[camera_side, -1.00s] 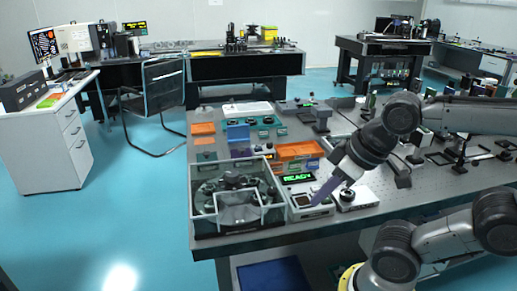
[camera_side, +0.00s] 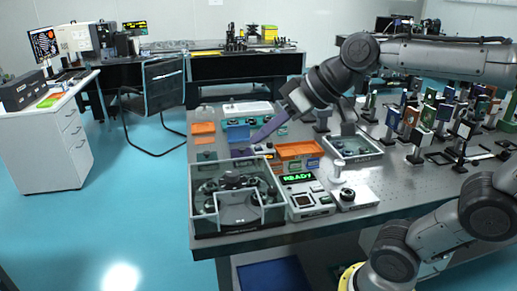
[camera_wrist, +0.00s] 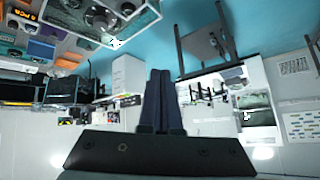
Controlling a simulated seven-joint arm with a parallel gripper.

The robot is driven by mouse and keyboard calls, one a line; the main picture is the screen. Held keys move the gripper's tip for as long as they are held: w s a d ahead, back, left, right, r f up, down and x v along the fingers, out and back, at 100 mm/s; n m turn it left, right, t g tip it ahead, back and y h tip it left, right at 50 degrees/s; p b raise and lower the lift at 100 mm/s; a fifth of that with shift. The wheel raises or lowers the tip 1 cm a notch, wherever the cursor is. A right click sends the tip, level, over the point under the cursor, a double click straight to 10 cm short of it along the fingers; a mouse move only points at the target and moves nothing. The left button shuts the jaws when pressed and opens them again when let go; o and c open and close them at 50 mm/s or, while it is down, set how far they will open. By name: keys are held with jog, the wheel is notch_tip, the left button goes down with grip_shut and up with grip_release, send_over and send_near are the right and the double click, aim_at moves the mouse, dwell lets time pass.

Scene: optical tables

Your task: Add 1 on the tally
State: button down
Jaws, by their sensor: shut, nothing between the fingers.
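My gripper (camera_side: 256,141) is shut and empty, with its dark blue fingers pressed together. In the side view it points down and left, over the area of the teal and purple holders. In the wrist view the gripper (camera_wrist: 161,72) shows its fingers side by side with no object between them. No part is clearly labelled as the tally. A pale box with a green READY display (camera_side: 298,178) stands at the table's front. Right of it is a small white device with a dark round part (camera_side: 346,196) and a white upright piece. My fingers are apart from both.
A clear-walled enclosure (camera_side: 237,216) with dark round parts stands left of the READY box. Orange bins (camera_side: 296,150) and a grey tray (camera_side: 356,148) lie behind. Several upright optics crowd the table's right. The front right of the table (camera_side: 420,190) is mostly bare.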

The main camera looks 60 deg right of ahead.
jog(key=w+d+r+m+t, duration=0.1)
jog(key=w+d+r, duration=0.15)
jog(key=w, duration=0.45)
jog(key=w+d+r+m, duration=0.1)
jog(key=w+d, duration=0.3)
jog(key=w, duration=0.3)
jog(key=w+d+f+m+t+h, duration=0.1)
jog(key=w+d+f+m, duration=0.15)
jog(key=w+d, duration=0.75)
jog(key=m+g+h, duration=0.2)
jog(key=m, duration=0.4)
send_over(260, 149)
notch_tip(260, 149, down, 19)
jog(key=shift+d, duration=0.1)
jog(key=shift+f, duration=4.3)
jog(key=shift+f, duration=0.1)
